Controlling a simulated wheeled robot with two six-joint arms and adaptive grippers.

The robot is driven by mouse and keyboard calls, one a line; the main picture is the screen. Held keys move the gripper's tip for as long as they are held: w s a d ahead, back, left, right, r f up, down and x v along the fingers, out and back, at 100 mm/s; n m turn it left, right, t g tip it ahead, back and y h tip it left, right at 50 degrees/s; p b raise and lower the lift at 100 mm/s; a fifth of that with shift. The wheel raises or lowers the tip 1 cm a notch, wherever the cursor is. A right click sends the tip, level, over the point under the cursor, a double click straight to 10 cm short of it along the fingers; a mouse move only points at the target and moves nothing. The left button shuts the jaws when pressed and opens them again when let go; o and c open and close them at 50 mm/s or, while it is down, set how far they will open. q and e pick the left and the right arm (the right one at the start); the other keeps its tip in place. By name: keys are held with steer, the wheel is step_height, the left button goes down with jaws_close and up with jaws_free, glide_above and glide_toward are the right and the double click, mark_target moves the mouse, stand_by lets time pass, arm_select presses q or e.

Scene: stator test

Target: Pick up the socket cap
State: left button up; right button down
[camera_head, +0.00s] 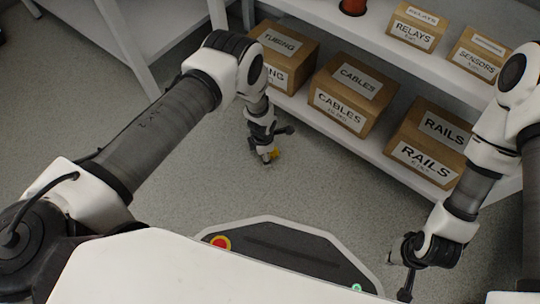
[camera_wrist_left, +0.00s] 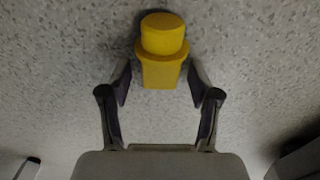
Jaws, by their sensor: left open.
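The socket cap (camera_wrist_left: 161,50) is yellow, with a round end, a wider collar and a narrower block-like part. In the left wrist view it lies against the speckled grey floor, with its narrow part between the fingertips of my left gripper (camera_wrist_left: 160,85). The gripper is open, and gaps show on both sides of the cap. In the head view a small yellow bit of the cap (camera_head: 274,154) shows beside my left gripper (camera_head: 267,157), low over the floor. My right gripper (camera_head: 400,275) hangs at the lower right, away from the cap; its opening is unclear.
A white shelf unit (camera_head: 377,157) stands at the back right. Its low shelf holds boxes labelled tubing (camera_head: 283,57), cables (camera_head: 351,95) and rails (camera_head: 428,146). Relays (camera_head: 416,27) and sensors (camera_head: 476,56) boxes stand higher. The floor (camera_head: 330,185) around the left gripper is clear.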

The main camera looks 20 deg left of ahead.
arm_select(q)
steer(key=shift+r, duration=0.1)
steer(key=c, duration=1.1)
steer(key=shift+r, duration=0.1)
steer(key=shift+c, duration=0.2)
